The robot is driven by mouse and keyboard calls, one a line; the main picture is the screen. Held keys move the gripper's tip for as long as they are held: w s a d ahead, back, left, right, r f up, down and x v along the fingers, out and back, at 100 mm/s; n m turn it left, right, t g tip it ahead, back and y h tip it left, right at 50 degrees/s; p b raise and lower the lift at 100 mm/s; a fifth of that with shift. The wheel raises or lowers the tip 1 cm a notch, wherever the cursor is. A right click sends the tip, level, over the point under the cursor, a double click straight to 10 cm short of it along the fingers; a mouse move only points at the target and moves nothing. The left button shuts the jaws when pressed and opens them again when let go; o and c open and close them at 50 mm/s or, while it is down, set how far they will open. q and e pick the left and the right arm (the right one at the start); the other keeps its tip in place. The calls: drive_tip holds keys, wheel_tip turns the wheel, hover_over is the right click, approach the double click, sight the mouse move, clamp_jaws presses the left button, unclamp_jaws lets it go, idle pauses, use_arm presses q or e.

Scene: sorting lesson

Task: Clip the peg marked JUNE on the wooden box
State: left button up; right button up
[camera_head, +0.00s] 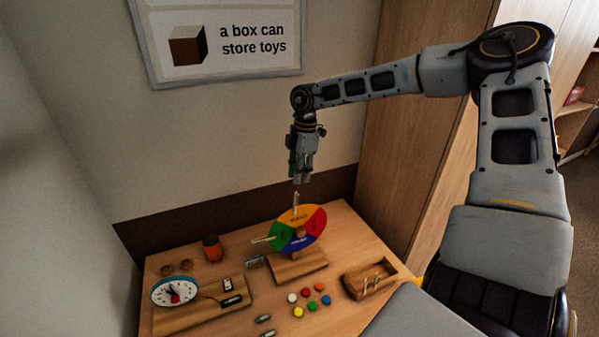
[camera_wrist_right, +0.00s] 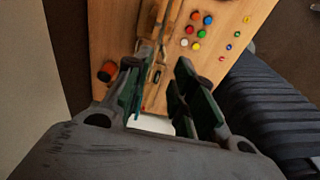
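The wooden box (camera_head: 355,286) is at the right of the table in the head view, with several pale pegs (camera_head: 371,281) inside. One pale peg (camera_head: 296,199) stands up from the top of the coloured wheel (camera_head: 312,222), and another peg (camera_head: 262,239) sticks out at its left. I cannot read JUNE on any peg. My right gripper (camera_head: 301,180) points down just above the top peg. In the right wrist view its fingers (camera_wrist_right: 158,80) are apart, with nothing visibly held. My left gripper is out of view.
The wheel stands on a wooden base (camera_head: 299,267). Several coloured counters (camera_head: 306,293) lie in front. A clock (camera_head: 175,291) and an orange-and-dark cup (camera_head: 212,248) are at the left. The cup also shows in the wrist view (camera_wrist_right: 107,72). A wall and wooden panel stand behind.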

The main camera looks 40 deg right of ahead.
sight(297, 206)
drive_tip(key=shift+a+f+b, duration=0.15)
drive_tip(key=shift+f+b, duration=0.2)
drive_tip(key=shift+f, duration=0.7)
drive_tip(key=shift+a+f+b, duration=0.1)
drive_tip(key=shift+f+b, duration=0.25)
drive_tip(key=shift+f, duration=0.7)
drive_tip(key=shift+a+f+b, duration=0.15)
drive_tip(key=shift+f+b, duration=1.15)
drive_tip(key=shift+b, duration=0.4)
drive_tip(key=shift+w, duration=0.1)
clamp_jaws()
